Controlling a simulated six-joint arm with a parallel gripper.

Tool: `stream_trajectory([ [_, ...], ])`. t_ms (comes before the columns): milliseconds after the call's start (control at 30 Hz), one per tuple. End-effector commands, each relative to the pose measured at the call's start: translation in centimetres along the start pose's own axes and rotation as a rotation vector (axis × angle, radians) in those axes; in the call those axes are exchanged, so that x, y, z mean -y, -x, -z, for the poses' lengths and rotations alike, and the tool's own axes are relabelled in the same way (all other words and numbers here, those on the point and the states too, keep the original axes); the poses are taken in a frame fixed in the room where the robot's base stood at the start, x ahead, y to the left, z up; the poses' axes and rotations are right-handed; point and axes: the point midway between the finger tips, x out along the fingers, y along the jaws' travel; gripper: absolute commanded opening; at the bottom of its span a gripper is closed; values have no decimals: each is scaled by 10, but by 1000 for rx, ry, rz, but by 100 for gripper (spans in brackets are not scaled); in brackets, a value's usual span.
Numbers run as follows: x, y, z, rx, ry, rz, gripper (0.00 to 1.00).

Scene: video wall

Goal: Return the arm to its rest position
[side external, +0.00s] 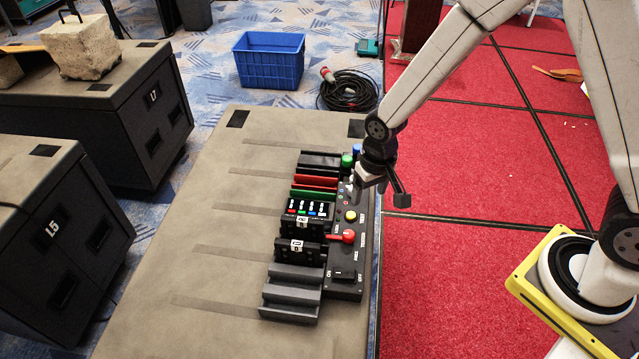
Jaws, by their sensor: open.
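My gripper (402,198) hangs over the right edge of the grey-brown bench top, near the far end of a black control panel (347,262). It is open, and I see nothing between its fingers. Whether it touches the panel cannot be told from this angle. The panel carries a red knob or lever (342,237), a yellow button (351,216), a green knob (347,160) and a black switch (345,274). The gripper and wrist hide part of the panel's far end.
The bench (200,285) holds slotted racks (290,293) with black modules (299,248) beside the panel. Dark cases (60,240) stand at left. A blue crate (268,62) and a coiled cable (347,90) lie behind. Red carpet (450,290) at right is mostly clear.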

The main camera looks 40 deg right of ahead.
Motion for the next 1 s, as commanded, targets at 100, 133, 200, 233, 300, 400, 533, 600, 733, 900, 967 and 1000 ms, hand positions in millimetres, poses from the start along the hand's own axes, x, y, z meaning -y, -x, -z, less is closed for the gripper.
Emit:
stream_trajectory([
  [100, -15, 24, -7, -30, 19, 7, 79],
  [133, -19, 30, -9, -37, 25, 8, 79],
  [200, -27, 42, -14, -53, 39, 10, 79],
  [233, -31, 46, -17, -59, 45, 11, 79],
  [300, -39, 57, -23, -75, 58, 12, 79],
  [400, -50, 71, -34, -98, 77, 12, 79],
  [533, -64, 87, -48, -127, 102, 9, 79],
  [600, -70, 93, -56, -139, 115, 7, 79],
  [733, -78, 101, -67, -159, 133, 4, 79],
  [900, -83, 106, -75, -170, 144, 1, 79],
  [967, -83, 106, -76, -170, 146, 0, 79],
  [1000, -84, 106, -76, -170, 147, 0, 79],
])
